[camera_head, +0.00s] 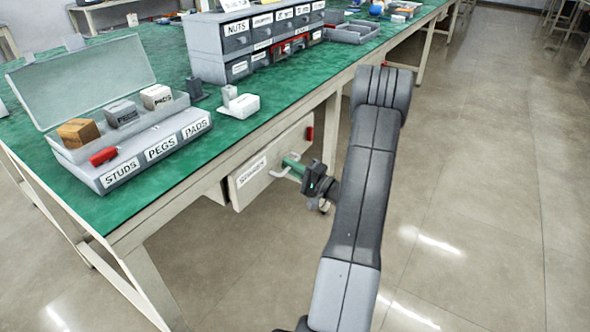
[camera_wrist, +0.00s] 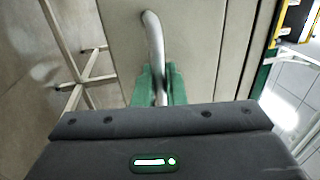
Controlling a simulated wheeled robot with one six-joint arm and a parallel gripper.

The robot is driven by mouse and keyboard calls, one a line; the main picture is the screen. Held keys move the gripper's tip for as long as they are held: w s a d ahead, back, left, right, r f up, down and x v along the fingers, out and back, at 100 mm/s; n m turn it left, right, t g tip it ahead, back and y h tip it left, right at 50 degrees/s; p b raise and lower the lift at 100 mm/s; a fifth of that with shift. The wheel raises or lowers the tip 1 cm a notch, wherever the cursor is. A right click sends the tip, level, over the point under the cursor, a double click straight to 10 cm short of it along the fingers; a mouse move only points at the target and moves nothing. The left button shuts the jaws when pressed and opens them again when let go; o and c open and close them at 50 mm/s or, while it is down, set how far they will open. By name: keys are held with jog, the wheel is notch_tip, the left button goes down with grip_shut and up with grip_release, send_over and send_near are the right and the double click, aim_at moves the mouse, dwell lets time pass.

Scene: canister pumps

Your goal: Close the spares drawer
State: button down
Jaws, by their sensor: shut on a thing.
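The spares drawer (camera_head: 243,187) is under the green-topped bench, with a pale front and a label reading SPARES. Its front seems to stand slightly out from the bench frame, but I cannot tell exactly how far. Its curved grey handle (camera_head: 279,173) is at the middle of the front. My gripper (camera_head: 292,165) is at the handle, its green fingers shut on the bar. In the wrist view the handle (camera_wrist: 153,40) runs down between the green fingertips (camera_wrist: 158,85), in front of the pale drawer front (camera_wrist: 205,50). The drawer's inside is hidden.
On the green bench top (camera_head: 190,150) stand an open-lidded box (camera_head: 150,160) labelled STUDS, PEGS and PADS, and a grey drawer cabinet (camera_head: 210,45). A red object (camera_head: 310,133) shows near the drawer's right end. The floor (camera_head: 480,200) at right is clear.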

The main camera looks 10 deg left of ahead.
jog(key=a, duration=0.1)
jog(key=w+a, duration=0.1)
jog(key=shift+a+f+b, duration=0.1)
jog(key=shift+a+b, duration=0.25)
jog(key=shift+a, duration=0.05)
jog(key=c, duration=1.6)
grip_release()
jog(key=shift+a, duration=0.1)
jog(key=shift+s+d, duration=0.1)
jog(key=shift+d, duration=0.15)
jog(key=p+v, duration=0.2)
jog(key=v, duration=1.1)
jog(key=shift+d, duration=0.2)
